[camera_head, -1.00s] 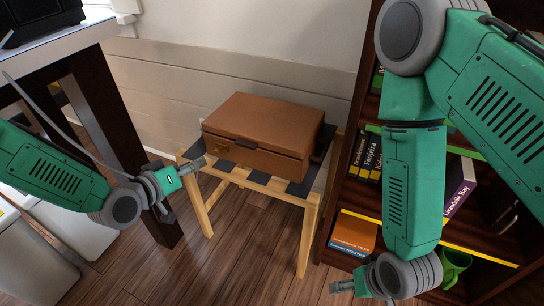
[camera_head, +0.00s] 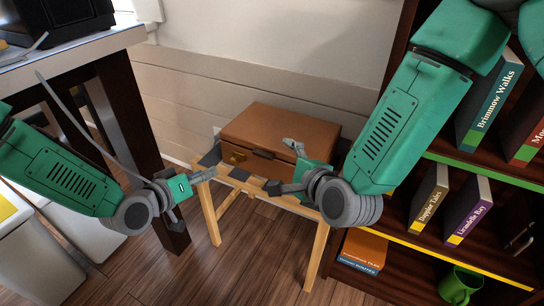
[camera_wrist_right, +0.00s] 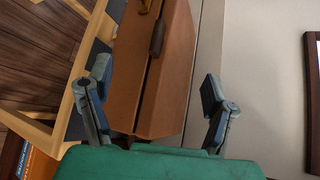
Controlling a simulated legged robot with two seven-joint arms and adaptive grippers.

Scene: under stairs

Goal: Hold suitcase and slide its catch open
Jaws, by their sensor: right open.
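The brown suitcase (camera_head: 282,125) lies closed on a small wooden table, its front side facing me. In the right wrist view the suitcase (camera_wrist_right: 172,75) reaches between the fingers' directions, with the handle (camera_wrist_right: 157,38) and part of the catch (camera_wrist_right: 145,6) near the top. My right gripper (camera_head: 283,167) is open and empty at the suitcase's front right, hiding that corner. My left gripper (camera_head: 191,198) looks open and empty, left of the table's near left corner.
The small table (camera_head: 211,219) has a checked top and light wooden legs. A dark bookcase (camera_head: 408,165) with books and a green mug (camera_head: 460,285) stands close on the right. A dark-legged desk (camera_head: 135,115) stands on the left. The wall is close behind the suitcase.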

